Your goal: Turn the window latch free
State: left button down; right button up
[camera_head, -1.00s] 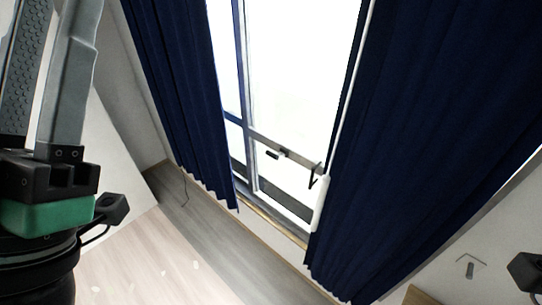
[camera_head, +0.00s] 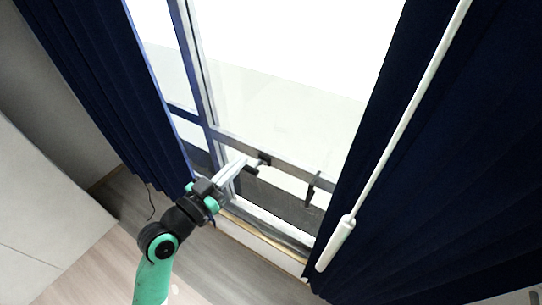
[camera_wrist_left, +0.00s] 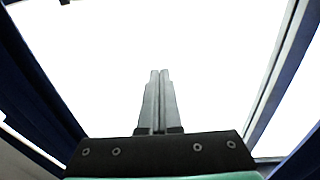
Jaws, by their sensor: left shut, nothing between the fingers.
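The window latch (camera_head: 264,158) is a small dark fitting on the grey horizontal window rail, with a short dark handle (camera_head: 252,170) beside it. My left gripper (camera_head: 242,161) reaches up from the lower left, with its grey fingers close to the left of the latch. I cannot tell whether the fingertips touch it. In the left wrist view the two fingers (camera_wrist_left: 159,73) are pressed together against bright window glass, with nothing between them. A small dark piece at that view's top left edge is too cut off to identify. My right gripper is out of view.
Dark blue curtains hang left (camera_head: 85,80) and right (camera_head: 440,200) of the window. A white rod with a thick handle (camera_head: 336,244) hangs before the right curtain. A black bracket (camera_head: 312,188) sits right of the latch. A sill and wood floor lie below.

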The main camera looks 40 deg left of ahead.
pick_arm(q)
notch_tip(320, 180, down, 6)
jog(key=s+a+n+y, duration=0.1)
jog(key=s+a, duration=0.1)
jog(key=a, duration=0.1)
jog(key=shift+s+r+g+y+b, duration=0.15)
jog(key=shift+s+g+y+b, duration=0.15)
jog(key=shift+g+b, duration=0.15)
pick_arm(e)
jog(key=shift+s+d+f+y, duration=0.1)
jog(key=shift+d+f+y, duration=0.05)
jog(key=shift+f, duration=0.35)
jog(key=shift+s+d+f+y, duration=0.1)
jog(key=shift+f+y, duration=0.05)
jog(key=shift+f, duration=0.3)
pick_arm(q)
jog(key=shift+w, duration=0.15)
send_over(245, 167)
jog(key=d, duration=0.1)
jog(key=shift+s+p, duration=0.2)
jog(key=shift+p, duration=0.15)
jog(key=shift+w+f, duration=0.4)
jog(key=shift+w, duration=0.1)
jog(key=f, duration=0.1)
jog(key=s+f, duration=0.1)
jog(key=f, duration=0.1)
jog(key=shift+s+f, duration=0.1)
jog(key=shift+s, duration=0.2)
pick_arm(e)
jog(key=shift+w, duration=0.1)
